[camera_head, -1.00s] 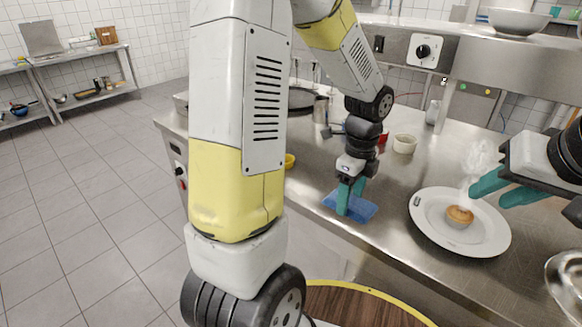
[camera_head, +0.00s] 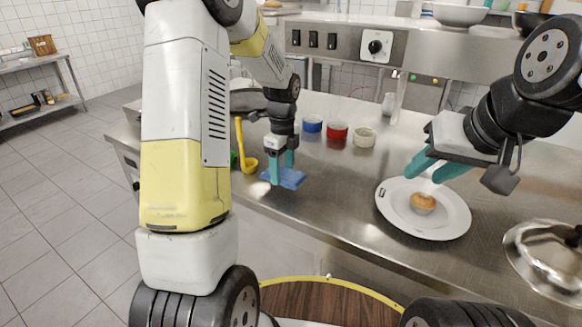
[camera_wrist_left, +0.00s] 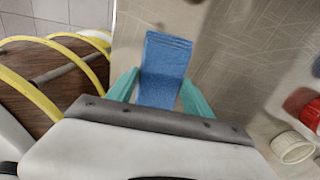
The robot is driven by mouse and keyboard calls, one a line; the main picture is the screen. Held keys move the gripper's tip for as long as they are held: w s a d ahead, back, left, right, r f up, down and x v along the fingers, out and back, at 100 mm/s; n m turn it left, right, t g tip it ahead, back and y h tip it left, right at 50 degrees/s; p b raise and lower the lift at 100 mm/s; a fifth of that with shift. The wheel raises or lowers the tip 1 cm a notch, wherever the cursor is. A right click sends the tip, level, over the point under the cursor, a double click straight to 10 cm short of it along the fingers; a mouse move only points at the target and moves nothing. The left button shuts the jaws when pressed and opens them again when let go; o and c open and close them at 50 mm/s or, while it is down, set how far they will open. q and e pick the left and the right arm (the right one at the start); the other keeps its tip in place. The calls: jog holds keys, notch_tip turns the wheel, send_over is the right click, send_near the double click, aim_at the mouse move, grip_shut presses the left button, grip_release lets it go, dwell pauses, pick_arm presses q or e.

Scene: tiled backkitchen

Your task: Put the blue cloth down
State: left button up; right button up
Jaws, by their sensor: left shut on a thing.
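The blue cloth (camera_head: 291,178) is a flat folded piece at the front edge of the steel counter, below my left gripper (camera_head: 281,177). In the left wrist view the cloth (camera_wrist_left: 163,62) lies between the two teal fingers of my left gripper (camera_wrist_left: 160,95), which is shut on it. The cloth is level with or just above the counter; I cannot tell whether it rests fully on it. My right gripper (camera_head: 428,178) hangs over the white plate's far side, its teal fingers apart and empty.
The white plate (camera_head: 392,208) holds a small muffin (camera_head: 423,203). Blue (camera_head: 312,124), red (camera_head: 337,131) and cream (camera_head: 364,137) cups stand behind. A metal lid (camera_head: 545,255) is at right. The counter between cloth and plate is clear.

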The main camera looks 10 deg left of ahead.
aim_at(282, 171)
pick_arm(q)
jog(key=shift+w+a+f, duration=0.1)
jog(key=shift+w+a, duration=0.1)
jog(key=shift+w, duration=0.1)
jog(key=shift+w+f, duration=0.1)
jog(key=shift+f, duration=1.65)
jog(key=shift+f, duration=0.1)
jog(key=o, duration=1.2)
